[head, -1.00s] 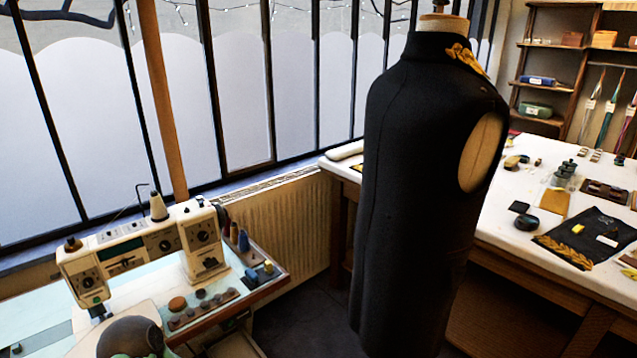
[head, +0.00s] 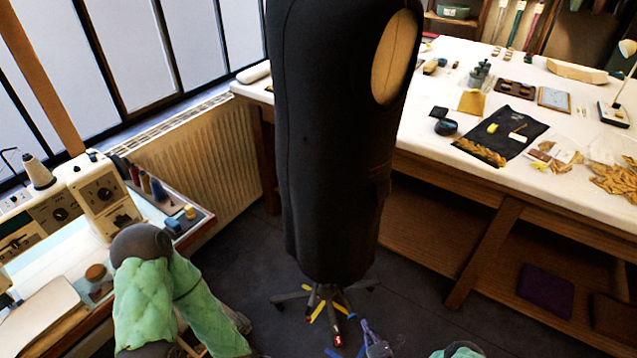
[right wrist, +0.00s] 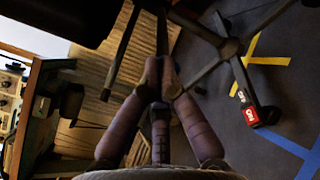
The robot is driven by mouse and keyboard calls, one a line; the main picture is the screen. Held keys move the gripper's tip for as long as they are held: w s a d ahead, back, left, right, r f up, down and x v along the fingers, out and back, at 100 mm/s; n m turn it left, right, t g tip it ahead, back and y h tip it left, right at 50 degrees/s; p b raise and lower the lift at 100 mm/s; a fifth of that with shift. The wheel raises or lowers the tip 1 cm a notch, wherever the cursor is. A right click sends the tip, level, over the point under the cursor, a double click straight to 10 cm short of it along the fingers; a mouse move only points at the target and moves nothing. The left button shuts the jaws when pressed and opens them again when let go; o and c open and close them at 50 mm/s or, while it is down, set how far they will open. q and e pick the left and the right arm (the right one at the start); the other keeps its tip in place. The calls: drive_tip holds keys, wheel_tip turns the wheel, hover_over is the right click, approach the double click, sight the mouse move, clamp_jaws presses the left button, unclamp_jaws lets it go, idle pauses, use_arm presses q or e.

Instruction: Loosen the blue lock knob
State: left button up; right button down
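The black dress form (head: 335,150) stands upright in the head view, on a stand with spread legs (head: 285,297). The stand's legs also show in the right wrist view (right wrist: 243,82). I cannot make out a blue lock knob in either view. My right gripper (head: 368,328) is low at the bottom of the head view, in front of the stand's base. In the right wrist view its purplish fingers (right wrist: 159,68) come together at the tips, with nothing visible between them. My left arm's green sleeve shows at lower left, but its gripper is not visible.
A sewing machine (head: 95,195) is on the table at left. A white-topped worktable (head: 410,150) with costume pieces stands behind and to the right. Yellow and blue tape (right wrist: 285,145) marks the floor.

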sight(353, 317)
drive_tip(key=shift+b+x, duration=0.45)
drive_tip(key=shift+x, duration=1.3)
drive_tip(key=shift+a, duration=0.15)
drive_tip(key=shift+s+a, duration=0.1)
drive_tip(key=shift+a, duration=0.05)
drive_tip(key=shift+s+a+r, duration=0.15)
drive_tip(key=shift+a+r, duration=0.1)
drive_tip(key=shift+s+a+r, duration=0.2)
drive_tip(key=shift+a+r, duration=0.2)
drive_tip(key=shift+a, duration=0.35)
drive_tip(key=shift+r, duration=0.2)
